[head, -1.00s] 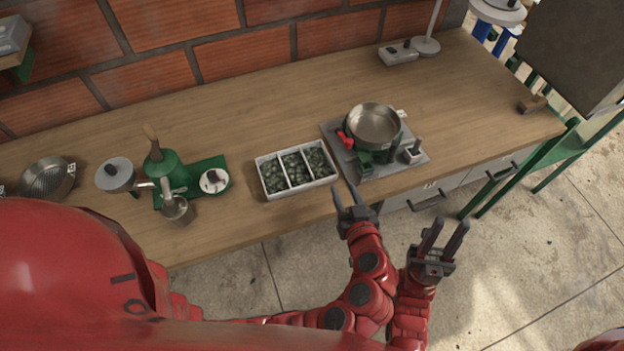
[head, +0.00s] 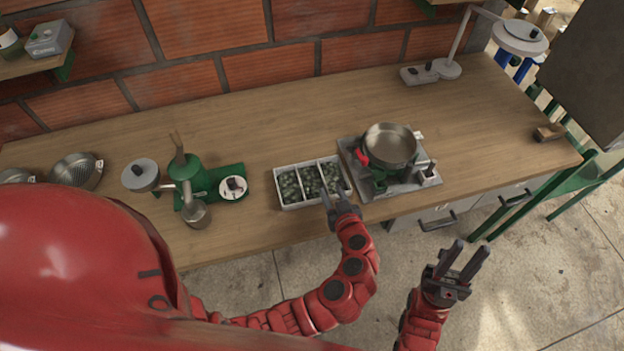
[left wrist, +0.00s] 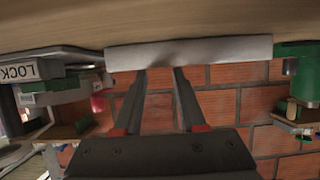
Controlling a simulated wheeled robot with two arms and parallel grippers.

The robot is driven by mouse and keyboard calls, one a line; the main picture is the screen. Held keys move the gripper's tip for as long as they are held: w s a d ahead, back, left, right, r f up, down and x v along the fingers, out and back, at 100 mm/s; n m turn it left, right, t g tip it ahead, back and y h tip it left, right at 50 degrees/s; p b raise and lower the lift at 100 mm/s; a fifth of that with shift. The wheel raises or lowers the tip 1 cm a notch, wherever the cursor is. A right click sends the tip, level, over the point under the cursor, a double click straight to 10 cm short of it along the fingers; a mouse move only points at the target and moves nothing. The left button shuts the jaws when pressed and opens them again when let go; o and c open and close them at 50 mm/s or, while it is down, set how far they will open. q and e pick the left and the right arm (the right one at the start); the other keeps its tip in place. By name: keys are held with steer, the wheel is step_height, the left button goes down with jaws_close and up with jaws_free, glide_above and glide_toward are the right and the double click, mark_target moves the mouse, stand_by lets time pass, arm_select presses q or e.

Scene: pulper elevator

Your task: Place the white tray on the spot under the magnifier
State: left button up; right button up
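The white tray (head: 285,167) has three compartments of dark green pieces and sits near the front edge of the counter. My left gripper (head: 329,191) is at the tray's front side, toward its right end. In the left wrist view, the two fingers are apart, with nothing between them, and their tips (left wrist: 160,71) are at the tray's white wall (left wrist: 190,52). I cannot tell whether they touch it. My right gripper (head: 467,258) is open and empty in front of the counter. The magnifier (head: 520,37) is on a stand at the back right corner.
A small stove with a metal pan (head: 390,145) stands close to the tray's right. A green device (head: 187,170) stands to its left. The wooden counter (head: 290,125) is clear behind the tray.

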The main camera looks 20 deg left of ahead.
mark_target(325, 183)
arm_select(q)
steer(key=shift+w+a, duration=0.15)
steer(key=shift+a, duration=0.1)
steer(key=p+x, duration=0.3)
steer(key=x, duration=0.1)
steer(key=shift+a, duration=0.1)
steer(key=shift+w+a+f, duration=0.1)
steer(key=shift+w+f, duration=0.1)
steer(key=shift+f, duration=0.1)
jaws_close()
stand_by(1.0)
